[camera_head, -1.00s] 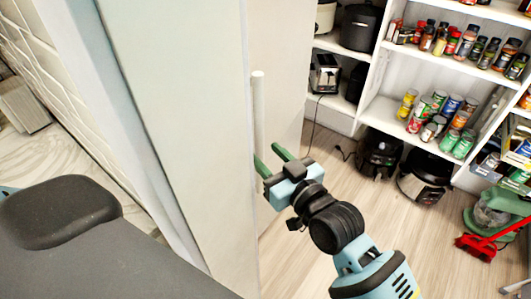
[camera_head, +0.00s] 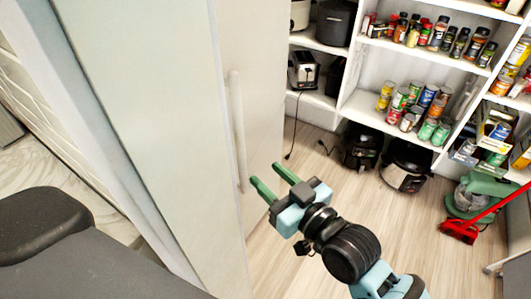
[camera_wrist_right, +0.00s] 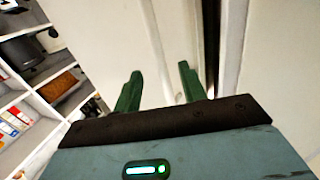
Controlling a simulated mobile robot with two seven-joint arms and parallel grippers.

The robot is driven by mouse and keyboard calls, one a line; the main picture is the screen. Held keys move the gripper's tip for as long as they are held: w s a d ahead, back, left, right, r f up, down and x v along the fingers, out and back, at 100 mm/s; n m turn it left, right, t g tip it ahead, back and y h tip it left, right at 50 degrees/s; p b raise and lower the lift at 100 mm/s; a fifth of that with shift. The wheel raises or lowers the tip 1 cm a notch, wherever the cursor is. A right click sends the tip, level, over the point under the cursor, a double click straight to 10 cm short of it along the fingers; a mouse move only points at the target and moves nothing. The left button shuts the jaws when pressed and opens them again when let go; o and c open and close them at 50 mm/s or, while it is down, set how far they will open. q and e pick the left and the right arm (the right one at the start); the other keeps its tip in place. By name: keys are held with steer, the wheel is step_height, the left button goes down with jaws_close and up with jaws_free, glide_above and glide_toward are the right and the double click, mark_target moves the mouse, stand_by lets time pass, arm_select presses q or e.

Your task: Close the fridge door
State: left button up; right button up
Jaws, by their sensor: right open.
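The fridge door (camera_head: 262,75) is a pale upright panel left of centre in the head view, with a long vertical white handle (camera_head: 238,130) near its left edge. My right gripper (camera_head: 266,175) is open and empty, just right of the handle's lower end, with its green fingers pointing towards the door. I cannot tell whether they touch it. In the right wrist view the open fingers (camera_wrist_right: 160,70) point at the pale door surface (camera_wrist_right: 120,35), and a narrow dark gap (camera_wrist_right: 210,45) runs beside it. My left gripper is not in view.
White shelves (camera_head: 350,105) with cans, jars and a toaster (camera_head: 303,70) stand at the back right. Black appliances (camera_head: 408,165) sit on the floor below. A red brush (camera_head: 460,228) lies at the right.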

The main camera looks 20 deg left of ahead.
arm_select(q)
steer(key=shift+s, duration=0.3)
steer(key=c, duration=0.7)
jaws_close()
arm_select(e)
steer(key=s+d+f+m+h, duration=0.3)
steer(key=s+d+f, duration=0.1)
steer(key=d+f, duration=0.35)
steer(key=s+d+f+m+h, duration=0.35)
steer(key=d+f, duration=0.25)
steer(key=f, duration=0.3)
steer(key=s+d+f+m+h, duration=0.2)
steer(key=s+d+f+h, duration=0.1)
steer(key=s+d+f, duration=0.5)
steer(key=s+d+f+m+h, duration=0.2)
steer(key=s+d+f+h, duration=0.2)
steer(key=s+d+f, duration=0.5)
steer(key=s+d, duration=0.4)
steer(key=shift+s+f+g, duration=0.25)
steer(key=shift+s+g, duration=0.05)
steer(key=shift+s, duration=0.1)
steer(key=shift+s+d+h, duration=0.1)
steer(key=shift+s+h, duration=0.15)
steer(key=shift+s, duration=0.05)
steer(key=shift+c, duration=0.5)
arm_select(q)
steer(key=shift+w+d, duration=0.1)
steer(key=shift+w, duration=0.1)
arm_select(e)
steer(key=shift+d, duration=0.1)
